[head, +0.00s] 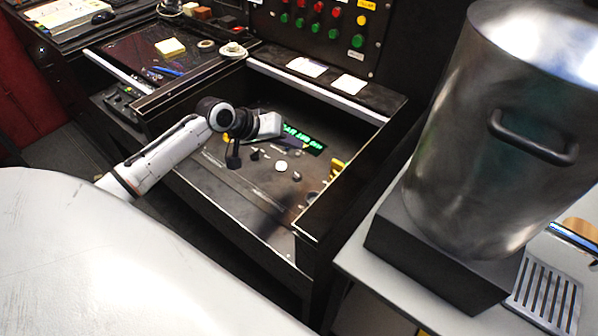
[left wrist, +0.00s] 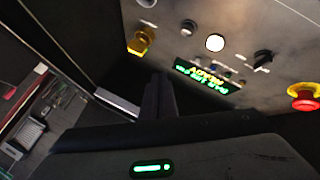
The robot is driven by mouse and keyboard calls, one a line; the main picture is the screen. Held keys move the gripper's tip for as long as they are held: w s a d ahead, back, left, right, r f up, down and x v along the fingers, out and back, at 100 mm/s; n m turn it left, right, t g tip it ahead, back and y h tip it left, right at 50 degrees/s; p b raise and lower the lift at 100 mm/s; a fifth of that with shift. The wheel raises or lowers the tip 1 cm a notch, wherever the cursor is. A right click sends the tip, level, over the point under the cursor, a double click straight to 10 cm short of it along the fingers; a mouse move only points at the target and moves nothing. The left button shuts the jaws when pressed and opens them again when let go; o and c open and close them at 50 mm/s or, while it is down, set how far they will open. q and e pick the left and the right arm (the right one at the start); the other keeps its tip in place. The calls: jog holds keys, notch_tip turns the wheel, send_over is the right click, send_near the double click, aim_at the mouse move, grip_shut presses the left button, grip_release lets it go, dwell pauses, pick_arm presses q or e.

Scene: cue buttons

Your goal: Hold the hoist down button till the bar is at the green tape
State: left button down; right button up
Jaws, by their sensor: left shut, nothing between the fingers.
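My left gripper (head: 233,160) is over the left part of a dark control panel (head: 228,172) in the head view. Its dark fingers (left wrist: 157,97) are shut and empty in the left wrist view. A round white button (head: 281,166) sits on the panel, right of the gripper; it also shows in the left wrist view (left wrist: 214,42). I cannot read which button is hoist down. A display with green text (head: 303,138) lies behind the white button; the left wrist view shows it too (left wrist: 203,77). I make out no bar or green tape. My right gripper is not in view.
A black knob (left wrist: 262,58), a red mushroom button on yellow (left wrist: 303,97) and a yellow fitting (left wrist: 141,41) are on the panel. A raised black wall (head: 345,190) bounds its right side. A large metal pot (head: 490,130) stands farther right.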

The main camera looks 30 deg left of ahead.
aim_at(293, 177)
pick_arm(q)
jog(key=shift+f, duration=2)
notch_tip(293, 177, down, 3)
jog(key=b, duration=0.3)
jog(key=shift+r, duration=0.1)
jog(key=shift+f+b, duration=0.5)
jog(key=shift+f, duration=0.55)
jog(key=shift+f, duration=0.1)
jog(key=shift+w+f, duration=0.1)
jog(key=shift+f, duration=0.2)
